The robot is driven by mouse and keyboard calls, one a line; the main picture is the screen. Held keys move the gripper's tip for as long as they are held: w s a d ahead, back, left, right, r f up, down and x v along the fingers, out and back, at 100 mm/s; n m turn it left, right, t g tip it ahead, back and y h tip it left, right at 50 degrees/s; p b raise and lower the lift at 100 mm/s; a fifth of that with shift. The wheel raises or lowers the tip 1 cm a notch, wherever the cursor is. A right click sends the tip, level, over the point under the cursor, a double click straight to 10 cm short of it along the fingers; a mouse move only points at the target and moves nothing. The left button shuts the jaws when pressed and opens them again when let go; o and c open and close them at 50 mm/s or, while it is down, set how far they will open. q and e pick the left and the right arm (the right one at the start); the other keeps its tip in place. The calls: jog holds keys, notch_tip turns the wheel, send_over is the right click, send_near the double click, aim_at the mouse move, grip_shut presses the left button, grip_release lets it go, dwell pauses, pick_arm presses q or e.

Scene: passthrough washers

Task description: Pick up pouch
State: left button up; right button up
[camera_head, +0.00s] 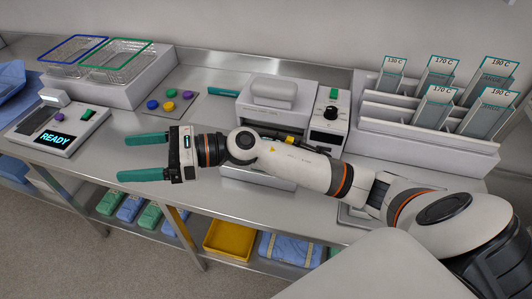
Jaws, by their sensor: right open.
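My right gripper (124,158) is open and empty, its two green fingers spread over the steel counter (130,205) and pointing left. My right arm comes in from the right and crosses in front of a white machine. Several clear, pouch-like items stand upright in a white stepped rack (395,145) at the right. They carry labels such as 150 C (392,80), 170 C (437,80) and 190 C (497,77). The gripper is far to their left. My left gripper is out of view.
The white machine (268,98) with a black dial (331,112) stands at the middle back. A device reading READY (55,138) and wire baskets (120,56) are at left. Coloured round pieces (170,106) lie on a plate. A yellow tray (228,238) sits on the lower shelf.

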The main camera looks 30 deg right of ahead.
jog(key=w+d+f+n+g+h, duration=0.2)
jog(key=d+f+n+g+h, duration=0.4)
jog(key=d+f+n+h, duration=0.4)
jog(key=w+d+r+n+h, duration=0.15)
jog(key=d+h, duration=0.25)
jog(key=d, duration=0.6)
jog(key=d+n+h, duration=0.2)
jog(key=d+h, duration=0.2)
jog(key=d, duration=0.7)
jog(key=shift+g, duration=0.4)
jog(key=f+p, duration=0.1)
jog(key=f, duration=0.3)
jog(key=f+p, duration=0.1)
jog(key=f, duration=0.1)
jog(key=shift+w+a+p, duration=0.15)
jog(key=shift+a+p, duration=0.1)
jog(key=shift+p, duration=0.1)
notch_tip(320, 180, down, 5)
jog(key=p, duration=0.3)
jog(key=shift+w+a+r, duration=0.1)
jog(key=shift+w, duration=0.05)
jog(key=shift+f, duration=0.35)
jog(key=c, duration=1.1)
